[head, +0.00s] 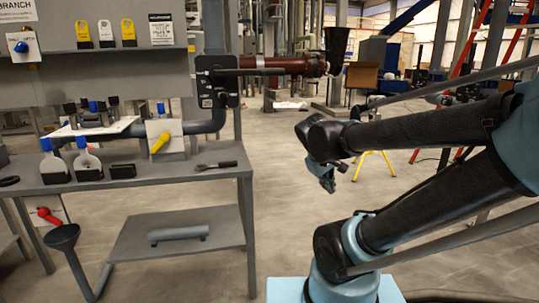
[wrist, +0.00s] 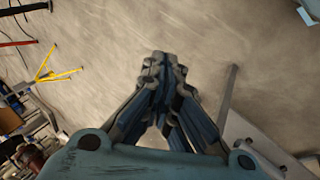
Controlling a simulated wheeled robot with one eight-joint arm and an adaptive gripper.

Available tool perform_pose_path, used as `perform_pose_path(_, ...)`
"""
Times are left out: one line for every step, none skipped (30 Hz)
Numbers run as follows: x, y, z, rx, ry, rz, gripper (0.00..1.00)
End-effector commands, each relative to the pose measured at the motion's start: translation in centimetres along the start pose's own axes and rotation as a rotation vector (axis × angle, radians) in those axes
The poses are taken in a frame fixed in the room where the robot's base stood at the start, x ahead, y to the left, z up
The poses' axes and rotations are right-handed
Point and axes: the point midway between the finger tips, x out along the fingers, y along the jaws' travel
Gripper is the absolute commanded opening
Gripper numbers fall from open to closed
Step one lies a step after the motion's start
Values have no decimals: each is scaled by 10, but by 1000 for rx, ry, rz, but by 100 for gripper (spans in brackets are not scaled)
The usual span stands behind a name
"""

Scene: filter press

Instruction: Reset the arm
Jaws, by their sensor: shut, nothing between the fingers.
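My gripper (head: 322,178) hangs in open air to the right of the grey workbench (head: 200,172) in the head view, at the end of my bent arm. In the wrist view my gripper (wrist: 163,68) has its fingers together with nothing between them, above bare concrete floor. It touches nothing that I can see.
The workbench holds a yellow-handled valve (head: 160,142), blue-topped pieces and a dark tool (head: 216,165). A dark red pipe (head: 285,65) sticks out behind my gripper. A yellow stand (head: 374,165) is on the floor farther back. The floor between bench and arm is clear.

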Motion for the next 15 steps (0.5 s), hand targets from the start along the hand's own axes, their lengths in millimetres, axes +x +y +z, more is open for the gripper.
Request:
perform_pose_path(5,-4,16,50,-17,-34,0)
perform_pose_path(7,-8,24,78,-25,-57,0)
perform_pose_path(10,-13,34,116,-35,-88,0)
perform_pose_path(12,-17,41,144,-42,-110,0)
perform_pose_path(14,-21,48,174,-49,-132,0)
perform_pose_path(16,-28,57,212,-58,-163,0)
perform_pose_path(18,-33,63,241,-63,-185,0)
perform_pose_path(19,-37,68,269,-68,-206,0)
perform_pose_path(21,-44,75,305,-74,-233,0)
perform_pose_path(22,-48,79,330,-78,-253,0)
perform_pose_path(22,-53,83,354,-81,-271,0)
perform_pose_path(23,-58,87,382,-84,-293,0)
perform_pose_path(24,-62,90,400,-86,-307,0)
perform_pose_path(24,-65,92,418,-88,-320,0)
perform_pose_path(24,-68,94,436,-89,-335,0)
